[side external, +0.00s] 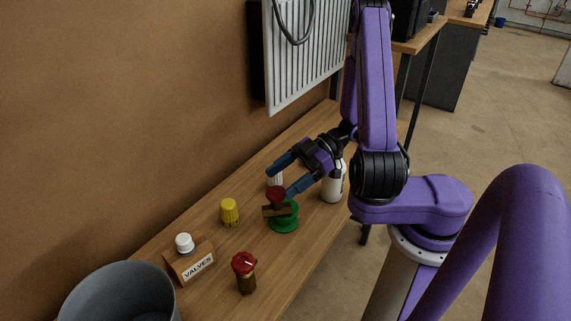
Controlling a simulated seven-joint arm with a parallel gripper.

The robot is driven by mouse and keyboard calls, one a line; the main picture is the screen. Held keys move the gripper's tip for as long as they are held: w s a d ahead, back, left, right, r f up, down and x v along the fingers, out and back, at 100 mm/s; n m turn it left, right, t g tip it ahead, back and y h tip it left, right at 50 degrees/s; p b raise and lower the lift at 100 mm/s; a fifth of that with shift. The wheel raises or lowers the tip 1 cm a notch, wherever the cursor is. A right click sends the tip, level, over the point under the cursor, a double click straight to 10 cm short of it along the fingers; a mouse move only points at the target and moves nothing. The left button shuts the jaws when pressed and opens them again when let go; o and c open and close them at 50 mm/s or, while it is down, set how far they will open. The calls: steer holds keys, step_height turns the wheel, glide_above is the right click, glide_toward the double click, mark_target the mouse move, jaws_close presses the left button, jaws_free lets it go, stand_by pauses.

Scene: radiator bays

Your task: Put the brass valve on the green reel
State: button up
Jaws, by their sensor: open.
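The green reel (285,222) stands on the wooden bench. A brass-brown valve with a dark red knob (276,194) is at the reel's upper left side and overlaps it in the picture. It appears to sit on the reel, its body lying crosswise, though the contact is partly hidden. My gripper (283,178) is open, its two blue fingers apart just above and behind the red knob. The fingers do not appear to grip the valve. Another brown, red-topped valve (245,272) stands upright on the bench nearer the camera.
A yellow-capped piece (229,212) stands left of the reel. A box labelled VALVES (197,268), with a white knob (184,243), and a grey bin (120,293) are at lower left. A white bottle (333,185) stands right of the reel. A radiator (307,50) hangs above the bench.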

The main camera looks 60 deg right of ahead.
steer(key=shift+r, duration=2.05)
steer(key=shift+w+r+t+h, duration=0.6)
steer(key=shift+w+r+h, duration=0.35)
steer(key=shift+w+h, duration=5.2)
steer(key=s+a+r+g, duration=0.1)
steer(key=s+r+g, duration=0.1)
steer(key=s, duration=1.2)
steer(key=s+a+r+g, duration=0.1)
steer(key=s+g, duration=0.3)
steer(key=s, duration=1)
steer(key=shift+s+a+r+g, duration=0.2)
steer(key=shift+a+r+g, duration=0.2)
steer(key=shift+r, duration=0.15)
